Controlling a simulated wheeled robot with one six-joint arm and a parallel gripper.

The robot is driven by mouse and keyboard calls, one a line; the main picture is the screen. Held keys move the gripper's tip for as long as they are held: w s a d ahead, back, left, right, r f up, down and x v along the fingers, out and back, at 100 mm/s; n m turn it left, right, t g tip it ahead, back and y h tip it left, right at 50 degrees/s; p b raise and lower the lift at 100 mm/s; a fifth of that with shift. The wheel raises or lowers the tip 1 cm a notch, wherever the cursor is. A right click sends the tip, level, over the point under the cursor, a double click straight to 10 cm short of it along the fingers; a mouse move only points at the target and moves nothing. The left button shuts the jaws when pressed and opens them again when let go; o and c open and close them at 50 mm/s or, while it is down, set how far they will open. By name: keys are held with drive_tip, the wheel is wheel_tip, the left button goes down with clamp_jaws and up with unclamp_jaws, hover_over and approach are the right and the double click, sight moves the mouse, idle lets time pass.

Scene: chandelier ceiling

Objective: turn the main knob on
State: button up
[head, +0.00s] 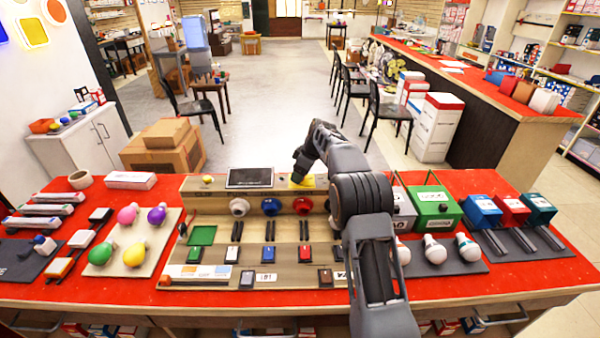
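A wooden test panel (215,229) stands in the middle of the red-topped counter. My arm reaches over it from the front right, and my gripper (299,178) points down at the panel's upper ledge. It is over a yellow patch (303,184) right of a dark screen (250,178). Any knob there is hidden by the gripper, and I cannot tell whether it touches one. The fingers are too small and dark to judge. A small pale yellow round part (207,180) sits on the ledge at left. I cannot tell which part is the main knob.
Below the ledge are white, blue and red round fittings (303,206) and a row of rocker switches (268,254). Coloured bulbs (134,255) lie on a board at left. White bulbs (434,250) and coloured boxes (481,210) stand at right. Red counter (560,262) is bare at far right.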

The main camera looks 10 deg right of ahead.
drive_tip(key=c, duration=0.9)
drive_tip(key=shift+o, duration=0.2)
drive_tip(key=m+t+h+b, duration=0.1)
drive_tip(key=m, duration=0.2)
drive_tip(key=shift+a+m, duration=0.1)
drive_tip(key=shift+m, duration=0.3)
drive_tip(key=m, duration=0.2)
drive_tip(key=m+t+h, duration=0.1)
drive_tip(key=m, duration=0.1)
drive_tip(key=shift+s+r+m, duration=0.1)
drive_tip(key=shift+r+m, duration=0.05)
drive_tip(key=shift+m, duration=0.15)
drive_tip(key=m+h+p, duration=0.1)
drive_tip(key=m+h, duration=0.1)
drive_tip(key=m, duration=0.2)
drive_tip(key=shift+a+m, duration=0.1)
drive_tip(key=shift+m, duration=0.2)
drive_tip(key=m+h, duration=0.2)
drive_tip(key=m, duration=0.2)
drive_tip(key=shift+m, duration=0.3)
drive_tip(key=shift+m+g, duration=0.3)
